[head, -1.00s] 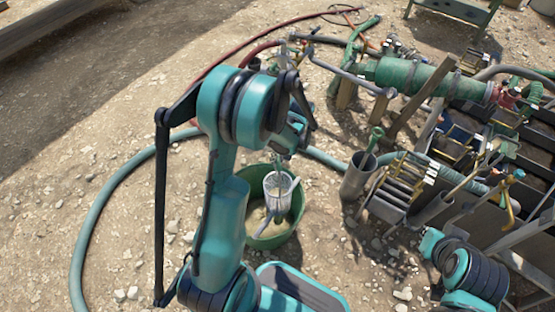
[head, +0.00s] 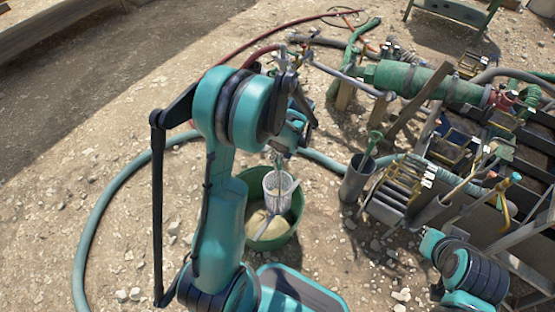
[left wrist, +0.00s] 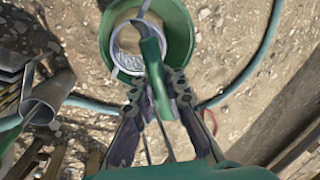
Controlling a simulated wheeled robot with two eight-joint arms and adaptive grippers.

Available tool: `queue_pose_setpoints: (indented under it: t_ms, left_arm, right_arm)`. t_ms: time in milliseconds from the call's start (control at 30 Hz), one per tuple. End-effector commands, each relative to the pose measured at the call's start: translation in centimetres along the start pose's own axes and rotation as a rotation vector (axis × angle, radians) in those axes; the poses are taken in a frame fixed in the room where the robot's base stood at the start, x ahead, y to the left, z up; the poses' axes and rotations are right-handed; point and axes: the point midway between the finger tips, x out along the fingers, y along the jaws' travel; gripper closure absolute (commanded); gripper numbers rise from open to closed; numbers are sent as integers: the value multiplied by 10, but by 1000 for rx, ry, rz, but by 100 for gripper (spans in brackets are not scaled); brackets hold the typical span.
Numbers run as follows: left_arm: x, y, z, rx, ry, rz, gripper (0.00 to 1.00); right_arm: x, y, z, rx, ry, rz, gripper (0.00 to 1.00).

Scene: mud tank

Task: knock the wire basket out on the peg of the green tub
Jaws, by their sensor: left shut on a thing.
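The green tub (head: 292,226) stands on the gravel with pale sandy matter in its bottom; it also shows in the left wrist view (left wrist: 181,28). The pale wire basket (head: 278,186) hangs over the tub, its open top upward; in the left wrist view it shows as a ring with mesh (left wrist: 130,65). My left gripper (left wrist: 156,88) is shut on the basket's green handle (left wrist: 152,58). In the head view my left arm partly hides the tub. A thin grey bar (head: 263,227) slants below the basket; I cannot tell whether basket and bar touch. My right gripper is out of view.
A grey metal cylinder (head: 357,178) with a green-handled tool stands right of the tub. Racks and a green pipe machine (head: 412,77) fill the right side. A teal hose (head: 92,226) curves over the gravel behind and left of the tub. Open gravel lies left.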

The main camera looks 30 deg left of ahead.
Motion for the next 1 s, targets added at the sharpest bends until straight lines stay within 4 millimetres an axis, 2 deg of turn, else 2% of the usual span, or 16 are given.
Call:
queue_pose_setpoints:
  t_ms: [33,500,1000]
  left_arm:
    - [-9,-2,0,0,0,0,100]
    - [-54,-14,0,0,0,0,100]
    - [-53,-14,0,0,0,0,100]
  right_arm:
    - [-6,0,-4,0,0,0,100]
    - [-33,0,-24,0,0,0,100]
    - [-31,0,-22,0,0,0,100]
